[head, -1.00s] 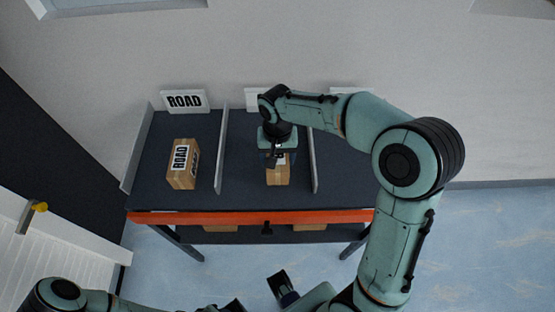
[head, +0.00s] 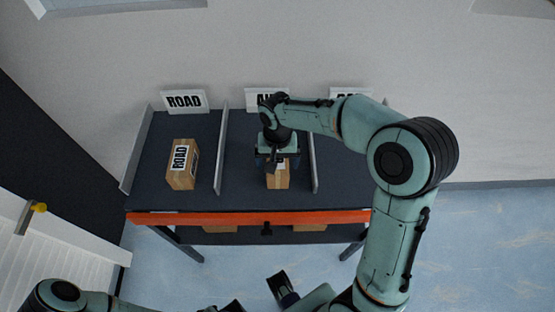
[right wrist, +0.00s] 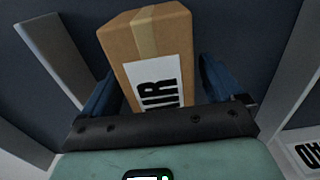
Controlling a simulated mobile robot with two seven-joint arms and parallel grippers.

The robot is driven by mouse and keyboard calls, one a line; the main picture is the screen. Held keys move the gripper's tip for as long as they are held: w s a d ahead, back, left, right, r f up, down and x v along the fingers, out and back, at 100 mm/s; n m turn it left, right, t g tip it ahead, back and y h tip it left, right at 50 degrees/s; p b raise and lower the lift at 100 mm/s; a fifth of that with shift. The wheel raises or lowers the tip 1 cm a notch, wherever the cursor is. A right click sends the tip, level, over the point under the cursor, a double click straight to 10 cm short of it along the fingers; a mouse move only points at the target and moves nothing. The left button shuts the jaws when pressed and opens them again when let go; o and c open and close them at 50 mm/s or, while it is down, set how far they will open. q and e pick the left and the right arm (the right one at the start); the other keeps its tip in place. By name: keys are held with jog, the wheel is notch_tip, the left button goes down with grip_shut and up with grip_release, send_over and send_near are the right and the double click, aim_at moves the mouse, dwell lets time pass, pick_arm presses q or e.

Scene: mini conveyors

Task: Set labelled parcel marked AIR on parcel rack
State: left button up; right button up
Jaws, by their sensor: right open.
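The brown parcel marked AIR (head: 278,179) sits on the parcel rack's dark top (head: 240,188) in the middle bay. My right gripper (head: 278,163) is over it and hides its far part. In the right wrist view the parcel (right wrist: 150,45) shows its white AIR label and tape strip. The blue fingers of the right gripper (right wrist: 160,78) stand apart on either side of it; I cannot tell whether they touch it. An AIR sign (head: 264,99), partly hidden by my arm, stands behind this bay.
A parcel marked ROAD (head: 182,164) sits in the left bay before a ROAD sign (head: 184,101). Upright grey dividers (head: 221,150) separate the bays. The right bay's surface is partly hidden by my arm. An orange beam (head: 230,218) runs along the rack's front.

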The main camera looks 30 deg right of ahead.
notch_tip(320, 180, up, 12)
jog(key=p, duration=0.1)
jog(key=shift+p, duration=0.3)
dwell(0.5)
